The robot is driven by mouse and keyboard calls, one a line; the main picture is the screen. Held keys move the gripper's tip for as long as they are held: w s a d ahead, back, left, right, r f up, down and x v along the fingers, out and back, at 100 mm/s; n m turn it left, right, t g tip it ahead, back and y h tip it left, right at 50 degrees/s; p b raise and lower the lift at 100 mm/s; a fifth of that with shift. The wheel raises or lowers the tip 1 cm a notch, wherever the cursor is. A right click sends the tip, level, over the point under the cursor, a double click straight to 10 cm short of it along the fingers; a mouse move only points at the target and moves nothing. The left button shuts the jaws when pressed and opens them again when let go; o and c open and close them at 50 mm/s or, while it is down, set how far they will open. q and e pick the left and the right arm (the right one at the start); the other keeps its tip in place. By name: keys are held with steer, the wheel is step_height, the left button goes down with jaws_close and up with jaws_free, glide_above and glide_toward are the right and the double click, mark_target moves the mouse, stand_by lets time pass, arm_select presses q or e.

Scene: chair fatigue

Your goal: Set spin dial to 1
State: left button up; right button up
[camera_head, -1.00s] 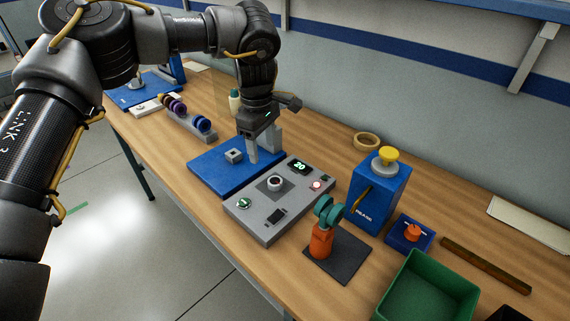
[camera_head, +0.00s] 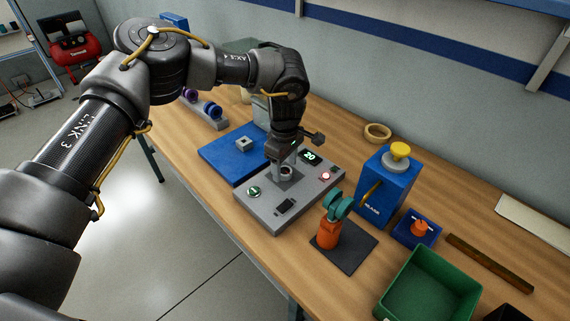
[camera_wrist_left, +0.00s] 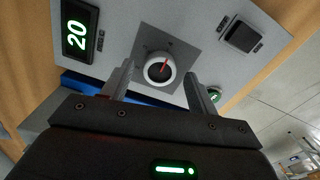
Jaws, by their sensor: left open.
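The spin dial (camera_head: 286,170) is a round pale knob in the middle of the grey control panel (camera_head: 262,205). In the left wrist view the dial (camera_wrist_left: 159,70) has a red pointer line and sits on a dark square plate. My left gripper (camera_head: 281,162) is over the panel at the dial, pointing down. In the left wrist view its two fingers stand apart on either side of the dial, with visible gaps; I cannot tell how far down they reach. The panel's display (camera_head: 310,156) reads 20, also in the left wrist view (camera_wrist_left: 77,37). My right gripper is out of view.
A blue plate (camera_head: 225,155) lies left of the panel. An orange and teal fixture (camera_head: 329,230) stands close on the right, with a blue box with a yellow knob (camera_head: 385,195) behind it. A green bin (camera_head: 425,285) is at the front right.

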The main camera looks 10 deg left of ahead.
arm_select(q)
steer(key=shift+f, duration=0.5)
steer(key=c, duration=1)
